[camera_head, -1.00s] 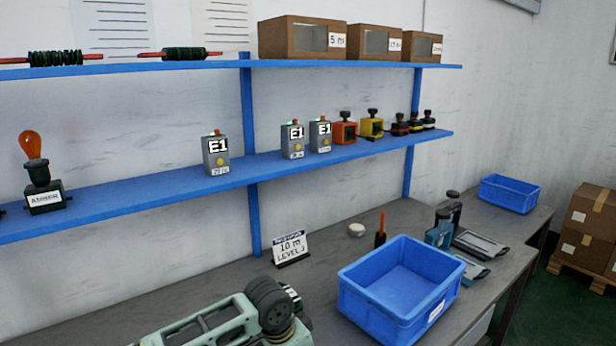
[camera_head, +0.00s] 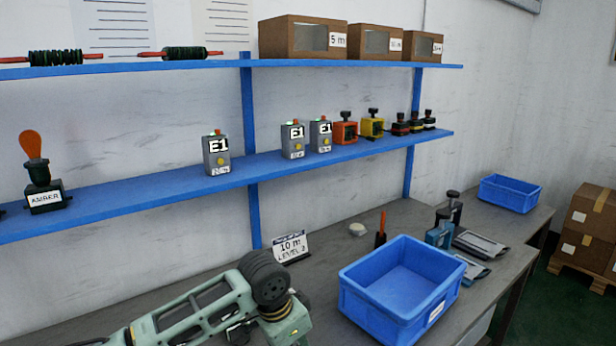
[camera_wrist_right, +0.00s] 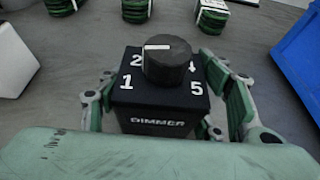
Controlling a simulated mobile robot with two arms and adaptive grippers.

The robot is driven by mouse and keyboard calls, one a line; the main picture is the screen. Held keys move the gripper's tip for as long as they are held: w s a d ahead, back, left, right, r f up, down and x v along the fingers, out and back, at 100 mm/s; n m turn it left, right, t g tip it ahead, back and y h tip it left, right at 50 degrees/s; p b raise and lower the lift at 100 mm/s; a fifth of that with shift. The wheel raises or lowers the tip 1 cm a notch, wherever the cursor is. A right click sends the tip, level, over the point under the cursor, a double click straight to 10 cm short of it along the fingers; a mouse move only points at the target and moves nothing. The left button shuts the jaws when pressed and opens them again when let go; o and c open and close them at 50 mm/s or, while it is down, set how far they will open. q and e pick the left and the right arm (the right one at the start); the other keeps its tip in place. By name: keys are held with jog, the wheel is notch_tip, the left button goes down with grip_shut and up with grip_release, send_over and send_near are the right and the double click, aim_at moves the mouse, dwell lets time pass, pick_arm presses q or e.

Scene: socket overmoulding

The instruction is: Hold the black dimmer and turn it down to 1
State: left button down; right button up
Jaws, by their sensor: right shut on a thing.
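The black dimmer (camera_wrist_right: 158,124) is a box with a round black knob (camera_wrist_right: 168,62) on top, in the right wrist view. White 1 and 2 stand at its left, 4 and 5 at its right. The knob's white line lies near its far edge and points leftward, on the 2 side; its exact setting is hard to tell. My right gripper (camera_wrist_right: 160,92) has green fingers on both sides of the box and is shut on it. The dimmer cannot be made out in the head view. My left gripper is in neither current view.
A blue bin (camera_head: 402,285) stands on the grey bench, with a small sign (camera_head: 291,247) left of it. Blue shelves (camera_head: 330,152) run along the wall with several boxes and devices. A green arm of mine (camera_head: 220,305) reaches in low at the left.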

jog(key=o, duration=1.3)
jog(key=shift+s+d, duration=0.1)
